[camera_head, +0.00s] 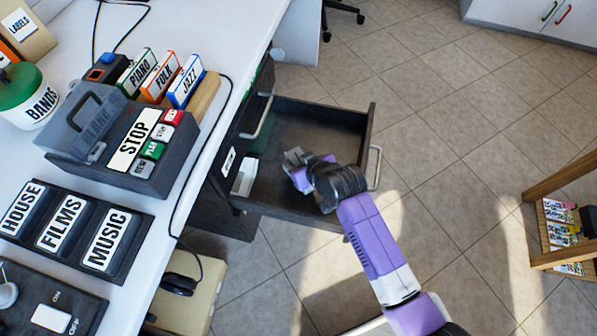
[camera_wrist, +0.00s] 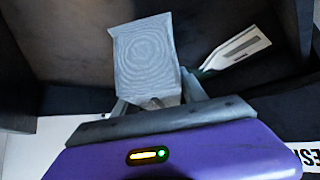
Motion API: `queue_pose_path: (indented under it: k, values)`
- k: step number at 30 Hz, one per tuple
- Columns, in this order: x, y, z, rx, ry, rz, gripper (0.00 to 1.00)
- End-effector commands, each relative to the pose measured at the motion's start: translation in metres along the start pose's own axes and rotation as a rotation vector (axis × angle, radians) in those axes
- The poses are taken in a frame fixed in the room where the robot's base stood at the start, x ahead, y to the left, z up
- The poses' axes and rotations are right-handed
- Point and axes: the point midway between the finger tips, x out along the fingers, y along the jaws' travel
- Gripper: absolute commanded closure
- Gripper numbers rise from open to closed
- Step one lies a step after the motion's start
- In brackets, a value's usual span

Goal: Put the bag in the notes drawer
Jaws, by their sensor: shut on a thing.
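The bag (camera_wrist: 146,55) is a small grey pouch with a ring pattern, seen in the wrist view between the fingers of my gripper (camera_wrist: 155,100). My gripper is shut on its near end. The drawer is dark inside and pulled out from under the white desk. A label partly shows at the right edge of the wrist view, and a small label shows on the cabinet in the head view; I cannot read either fully. The bag is hard to make out in the head view.
A white item (camera_head: 244,177) stands at the drawer's left end, and a pale flat piece (camera_wrist: 238,46) lies beside the bag. The drawer's handle (camera_head: 375,167) is on its right front.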

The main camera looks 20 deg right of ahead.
Motion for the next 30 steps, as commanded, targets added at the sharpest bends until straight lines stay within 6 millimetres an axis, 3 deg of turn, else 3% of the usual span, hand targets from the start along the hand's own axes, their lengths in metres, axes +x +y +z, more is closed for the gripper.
queue_pose_path:
  k: [11, 23, 24, 27, 30]
  values:
    - [0.03, 0.0, 0.03, 0.0, 0.001, 0.001, 1.0]
    - [0.033, 0.0, 0.032, 0.0, 0.002, 0.001, 1.0]
    - [0.033, 0.0, 0.032, 0.0, 0.001, 0.0, 0.44]
    - [0.033, 0.0, 0.032, 0.0, 0.001, 0.0, 0.28]
    - [0.033, 0.0, 0.032, 0.0, 0.001, 0.0, 0.28]
